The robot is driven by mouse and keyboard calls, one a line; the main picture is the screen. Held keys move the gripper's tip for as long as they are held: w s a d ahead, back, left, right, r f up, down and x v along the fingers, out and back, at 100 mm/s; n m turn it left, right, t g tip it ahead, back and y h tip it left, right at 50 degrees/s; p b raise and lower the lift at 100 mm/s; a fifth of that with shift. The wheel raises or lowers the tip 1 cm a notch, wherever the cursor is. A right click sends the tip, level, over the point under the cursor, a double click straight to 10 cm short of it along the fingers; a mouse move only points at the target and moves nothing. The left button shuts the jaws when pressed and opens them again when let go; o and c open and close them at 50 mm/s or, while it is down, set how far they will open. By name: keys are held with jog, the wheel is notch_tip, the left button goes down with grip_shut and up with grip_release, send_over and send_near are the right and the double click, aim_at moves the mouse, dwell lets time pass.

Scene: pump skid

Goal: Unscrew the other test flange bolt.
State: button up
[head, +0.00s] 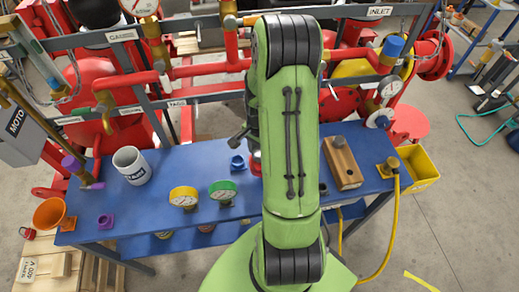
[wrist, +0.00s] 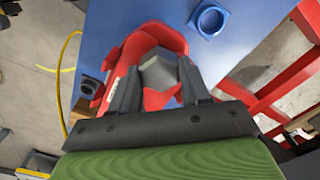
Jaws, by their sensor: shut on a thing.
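In the wrist view my gripper (wrist: 158,75) has its two dark fingers on either side of a grey hex bolt head (wrist: 160,72), shut on it. The bolt sits within the red test flange (wrist: 163,36), which curves around it on the blue bench. How far the bolt is threaded in cannot be seen. In the head view my green arm covers my gripper and the bolt. Only a sliver of the red flange (head: 256,163) shows at the arm's left edge.
Red pipework (head: 205,72) stands behind. A yellow bin (head: 420,167) is at right.

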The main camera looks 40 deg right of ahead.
jog(key=n+b, duration=0.1)
jog(key=n, duration=0.5)
jog(key=shift+f, duration=0.1)
jog(key=n, duration=0.4)
jog(key=shift+b, duration=0.35)
jog(key=n, duration=0.3)
jog(key=shift+n, duration=0.3)
jog(key=o, duration=1.1)
jog(key=shift+o, duration=0.2)
notch_tip(320, 180, up, 16)
jog(key=p, duration=0.1)
